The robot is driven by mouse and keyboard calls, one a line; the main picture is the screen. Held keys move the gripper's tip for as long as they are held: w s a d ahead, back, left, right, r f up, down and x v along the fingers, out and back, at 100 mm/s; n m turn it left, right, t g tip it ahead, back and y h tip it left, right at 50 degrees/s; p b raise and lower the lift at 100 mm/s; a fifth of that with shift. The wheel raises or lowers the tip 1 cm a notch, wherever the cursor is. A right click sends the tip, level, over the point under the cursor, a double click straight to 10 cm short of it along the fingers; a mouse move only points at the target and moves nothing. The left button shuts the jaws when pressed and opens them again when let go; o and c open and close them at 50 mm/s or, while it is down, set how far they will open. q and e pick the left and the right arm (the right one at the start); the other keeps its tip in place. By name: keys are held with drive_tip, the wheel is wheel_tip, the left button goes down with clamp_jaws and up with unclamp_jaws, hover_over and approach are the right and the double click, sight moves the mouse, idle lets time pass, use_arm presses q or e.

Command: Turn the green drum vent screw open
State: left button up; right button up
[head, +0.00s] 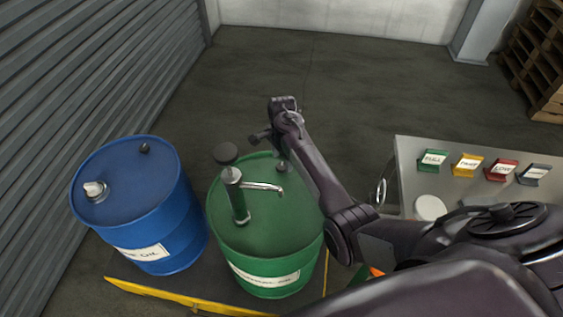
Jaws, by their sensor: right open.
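The green drum (262,228) stands upright near the middle of the head view, with a hand pump with a metal spout (238,195) rising from its top. A small dark vent screw (282,166) sits near the far right part of the lid; how far it is turned cannot be told. My right gripper (268,137) is above the drum's far rim, just beyond and above the screw. It is open, with nothing seen between its fingers, and appears apart from the screw. My left gripper is not in view.
A blue drum (150,215) stands close on the left, with a pale cap and a dark plug. A yellow edge (180,298) runs in front. A grey bench (408,160) with colored labelled holders (468,165) is on the right. The floor behind is clear; wooden pallets (540,65) stand far right.

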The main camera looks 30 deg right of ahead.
sight(282, 165)
drive_tip(key=f, duration=0.3)
drive_tip(key=shift+w, duration=0.3)
drive_tip(key=shift+s, duration=0.1)
drive_tip(key=c, duration=1)
drive_tip(key=shift+o, duration=0.2)
